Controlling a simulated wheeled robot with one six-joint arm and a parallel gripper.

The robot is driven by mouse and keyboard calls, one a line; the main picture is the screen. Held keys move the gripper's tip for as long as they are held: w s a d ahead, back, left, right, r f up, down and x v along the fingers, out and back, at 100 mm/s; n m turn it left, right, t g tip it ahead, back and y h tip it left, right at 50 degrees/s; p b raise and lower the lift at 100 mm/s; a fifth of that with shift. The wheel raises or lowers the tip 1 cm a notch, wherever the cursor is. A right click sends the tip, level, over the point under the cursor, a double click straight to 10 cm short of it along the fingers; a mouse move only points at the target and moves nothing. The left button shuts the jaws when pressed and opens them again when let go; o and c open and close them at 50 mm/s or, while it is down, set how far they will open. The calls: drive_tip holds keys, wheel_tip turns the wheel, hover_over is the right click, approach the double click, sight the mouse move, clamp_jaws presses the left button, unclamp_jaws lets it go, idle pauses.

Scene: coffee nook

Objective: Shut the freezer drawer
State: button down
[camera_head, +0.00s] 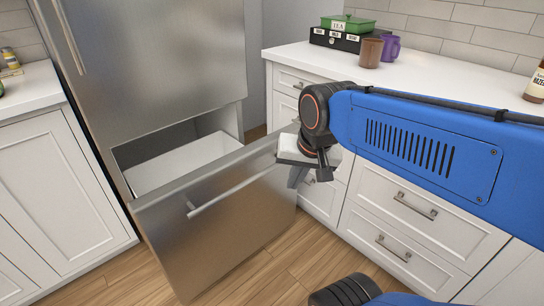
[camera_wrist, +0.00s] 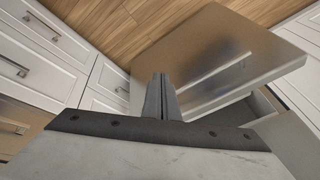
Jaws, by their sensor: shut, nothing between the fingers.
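The freezer drawer (camera_head: 222,222) is the steel bottom drawer of the fridge. It is pulled well out, with its pale empty-looking bin (camera_head: 180,163) showing behind the front. A long bar handle (camera_head: 238,192) runs across its front. My gripper (camera_head: 296,180) is shut and empty, pointing down by the right end of the drawer front. In the wrist view my gripper (camera_wrist: 160,82) shows its closed fingers beside the drawer front (camera_wrist: 215,55) and its handle (camera_wrist: 220,82). I cannot tell whether the fingers touch the drawer.
White cabinets with drawers (camera_head: 400,215) stand right of the fridge (camera_head: 150,70); another white cabinet (camera_head: 60,180) stands left. A brown cup (camera_head: 371,53), a purple mug (camera_head: 391,47) and a tea box (camera_head: 345,38) stand on the right counter. Wood floor (camera_head: 270,270) is clear before the drawer.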

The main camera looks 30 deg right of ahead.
drive_tip(key=w+d+f+m, duration=0.1)
drive_tip(key=w+d+m, duration=0.4)
drive_tip(key=w+m, duration=0.35)
drive_tip(key=w+d+m+g, duration=0.1)
drive_tip(key=w+d+m, duration=0.3)
drive_tip(key=w+m, duration=0.45)
drive_tip(key=w+d+f+m, duration=0.1)
drive_tip(key=w+d+m, duration=0.5)
drive_tip(key=m, duration=0.4)
drive_tip(key=shift+y, duration=0.4)
drive_tip(key=w+f, duration=0.2)
drive_tip(key=f, duration=0.1)
drive_tip(key=w+a+f, duration=0.1)
drive_tip(key=f, duration=0.2)
drive_tip(key=w+a+f, duration=0.1)
drive_tip(key=w+f, duration=0.1)
drive_tip(key=f, duration=0.1)
drive_tip(key=shift+w+a+f, duration=0.1)
drive_tip(key=shift+w+a, duration=0.05)
drive_tip(key=shift+w, duration=0.15)
drive_tip(key=shift+w+a, duration=0.1)
drive_tip(key=shift+w, duration=0.45)
drive_tip(key=shift+w, duration=0.1)
